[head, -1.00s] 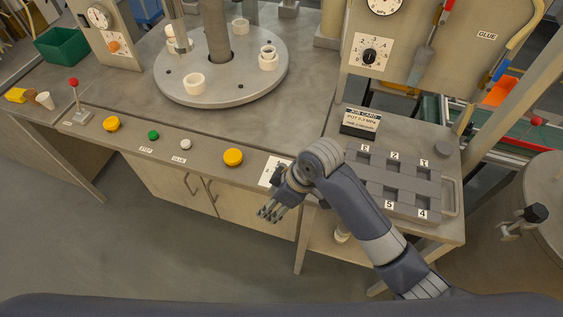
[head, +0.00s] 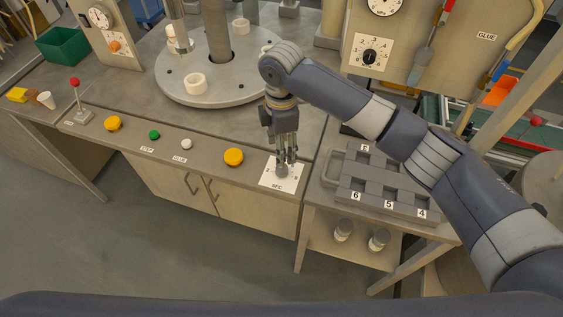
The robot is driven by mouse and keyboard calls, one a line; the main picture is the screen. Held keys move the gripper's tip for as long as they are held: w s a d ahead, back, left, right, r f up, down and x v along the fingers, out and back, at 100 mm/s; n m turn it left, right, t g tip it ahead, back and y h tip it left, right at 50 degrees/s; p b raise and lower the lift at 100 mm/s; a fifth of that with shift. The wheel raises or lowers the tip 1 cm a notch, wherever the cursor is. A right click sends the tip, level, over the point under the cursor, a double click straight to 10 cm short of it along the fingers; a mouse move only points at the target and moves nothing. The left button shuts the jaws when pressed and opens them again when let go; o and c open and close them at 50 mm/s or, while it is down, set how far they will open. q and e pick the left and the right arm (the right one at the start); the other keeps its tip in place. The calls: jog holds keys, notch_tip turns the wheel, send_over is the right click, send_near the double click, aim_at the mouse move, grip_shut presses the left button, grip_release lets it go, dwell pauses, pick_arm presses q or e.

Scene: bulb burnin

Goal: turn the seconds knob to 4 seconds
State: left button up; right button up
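The seconds knob's white dial plate (head: 277,184), marked SEC, lies on the front ledge of the bench. A 2 shows at its left and what looks like a 6 at its right; its upper part is hidden. My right gripper (head: 286,163) points down over the plate, its fingertips at the knob. The fingers hide most of the knob, so its pointer cannot be read. I cannot tell whether the fingers touch or grip it. My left gripper is not in view.
A yellow button (head: 233,157) sits just left of the plate, then a white button (head: 186,144) and a green one (head: 154,135). The round turntable (head: 215,92) is behind. A grey numbered tray (head: 400,208) stands on the right table, under my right arm.

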aim_at(282, 170)
notch_tip(282, 170, down, 8)
jog(key=shift+f+p, duration=0.15)
jog(key=shift+p, duration=0.5)
jog(key=c, duration=1.1)
